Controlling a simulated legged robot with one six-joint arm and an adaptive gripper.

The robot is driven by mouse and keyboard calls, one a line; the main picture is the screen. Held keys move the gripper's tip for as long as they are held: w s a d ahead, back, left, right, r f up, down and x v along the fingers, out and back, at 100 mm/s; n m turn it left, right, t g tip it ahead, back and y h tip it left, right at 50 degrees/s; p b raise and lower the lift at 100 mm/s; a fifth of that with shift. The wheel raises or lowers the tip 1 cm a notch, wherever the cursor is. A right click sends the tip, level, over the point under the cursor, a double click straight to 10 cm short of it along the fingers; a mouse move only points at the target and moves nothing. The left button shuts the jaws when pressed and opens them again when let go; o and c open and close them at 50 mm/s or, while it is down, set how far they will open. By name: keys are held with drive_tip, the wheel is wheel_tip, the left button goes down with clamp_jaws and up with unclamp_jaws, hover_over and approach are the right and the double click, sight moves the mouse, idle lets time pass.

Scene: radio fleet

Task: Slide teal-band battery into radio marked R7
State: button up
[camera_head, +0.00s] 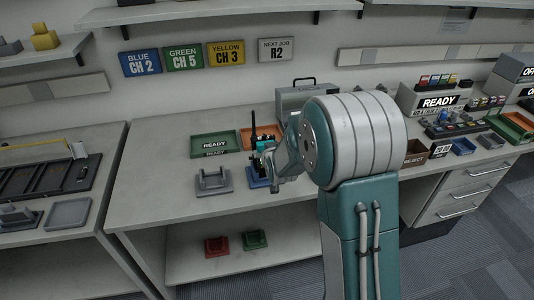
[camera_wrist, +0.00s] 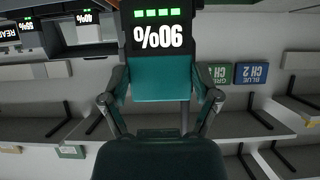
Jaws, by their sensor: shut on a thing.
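My gripper (camera_head: 268,158) is over the middle table in the head view, mostly hidden by my arm. In the wrist view my gripper (camera_wrist: 165,90) is shut on the teal-band battery (camera_wrist: 160,84), with one finger on each side. The battery has a dark face reading 90% with several green bars, upside down in that view. In the head view a black radio (camera_head: 253,137) with an antenna stands upright at the blue cradle (camera_head: 258,181), right beside my gripper. No R7 mark is readable. I cannot tell whether battery and radio touch.
A grey empty cradle (camera_head: 213,181) stands left of the blue one. A green READY tray (camera_head: 214,144) and an orange tray (camera_head: 247,146) lie behind. A grey case (camera_head: 300,98) stands at the back.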

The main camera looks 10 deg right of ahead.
drive_tip(key=shift+w+f, duration=0.1)
drive_tip(key=shift+w, duration=0.35)
drive_tip(key=shift+f, duration=2.4)
idle(1.1)
drive_tip(key=o, duration=1)
drive_tip(key=shift+s, duration=0.1)
drive_tip(key=v, duration=1.1)
drive_tip(key=shift+s+r, duration=0.1)
drive_tip(key=shift+s, duration=0.3)
drive_tip(key=shift+r, duration=0.1)
